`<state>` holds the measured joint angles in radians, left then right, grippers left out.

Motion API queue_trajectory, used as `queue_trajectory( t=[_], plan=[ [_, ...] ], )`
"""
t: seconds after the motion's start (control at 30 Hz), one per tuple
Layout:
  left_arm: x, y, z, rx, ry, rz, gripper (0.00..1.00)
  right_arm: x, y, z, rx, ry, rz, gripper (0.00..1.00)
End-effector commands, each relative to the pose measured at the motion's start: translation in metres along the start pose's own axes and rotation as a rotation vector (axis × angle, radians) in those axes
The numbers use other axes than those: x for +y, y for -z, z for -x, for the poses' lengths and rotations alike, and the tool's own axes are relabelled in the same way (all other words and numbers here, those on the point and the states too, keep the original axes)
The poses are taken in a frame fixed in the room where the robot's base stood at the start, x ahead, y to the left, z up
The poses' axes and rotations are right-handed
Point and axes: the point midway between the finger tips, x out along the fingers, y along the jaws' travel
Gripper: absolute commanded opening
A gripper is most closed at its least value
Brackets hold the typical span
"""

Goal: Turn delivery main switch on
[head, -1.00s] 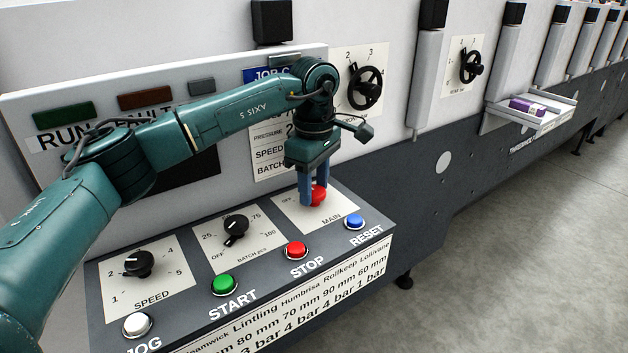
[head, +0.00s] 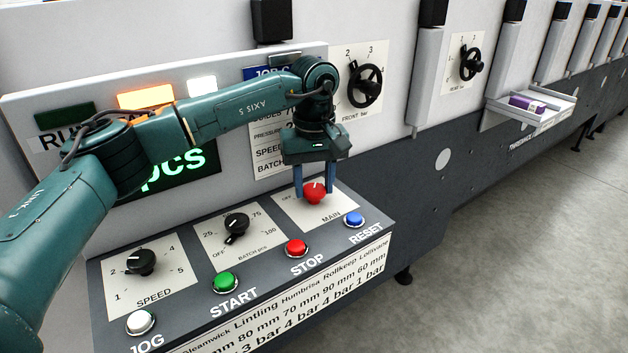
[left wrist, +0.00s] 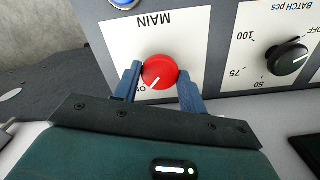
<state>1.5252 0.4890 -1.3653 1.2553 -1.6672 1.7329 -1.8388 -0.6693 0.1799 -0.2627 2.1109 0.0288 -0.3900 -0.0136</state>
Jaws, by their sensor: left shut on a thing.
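The red main switch knob (head: 314,192) sits on a pale plate marked MAIN on the sloped control panel. My left gripper (head: 315,193) comes down over it and is shut on it, with one blue finger on each side. The left wrist view shows the knob (left wrist: 159,72) between the fingertips (left wrist: 158,82). Its white mark points down-left there, toward a partly hidden label. The display (head: 180,170) behind my arm is lit with green "pcs" text. An orange lamp (head: 146,97) and a white lamp (head: 202,86) are lit above. My right gripper is not in view.
Close by are the blue RESET (head: 353,219), red STOP (head: 296,248), green START (head: 225,282) and white JOG (head: 141,322) buttons. The batch knob (head: 236,223) and speed knob (head: 141,262) lie left. The floor at right is clear.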

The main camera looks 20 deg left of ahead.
Motion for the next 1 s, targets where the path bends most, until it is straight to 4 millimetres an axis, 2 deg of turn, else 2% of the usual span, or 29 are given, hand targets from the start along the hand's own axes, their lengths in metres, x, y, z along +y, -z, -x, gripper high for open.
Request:
queue_trajectory(
  t=[0.63,0.67,0.9,1.0],
  plan=[
    [0.0003,-0.0001,0.0007,0.001,-0.001,-0.051,0.19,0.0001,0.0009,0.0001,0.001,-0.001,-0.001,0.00],
    [0.0003,-0.0001,0.0007,0.001,-0.001,-0.051,0.43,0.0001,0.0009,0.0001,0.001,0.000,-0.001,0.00],
    [0.0002,-0.0001,0.0004,0.000,-0.001,-0.049,0.63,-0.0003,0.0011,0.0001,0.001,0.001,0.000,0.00],
    [0.0002,-0.0001,0.0003,0.000,0.000,-0.049,0.63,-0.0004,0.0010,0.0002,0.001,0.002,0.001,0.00]
  ],
)
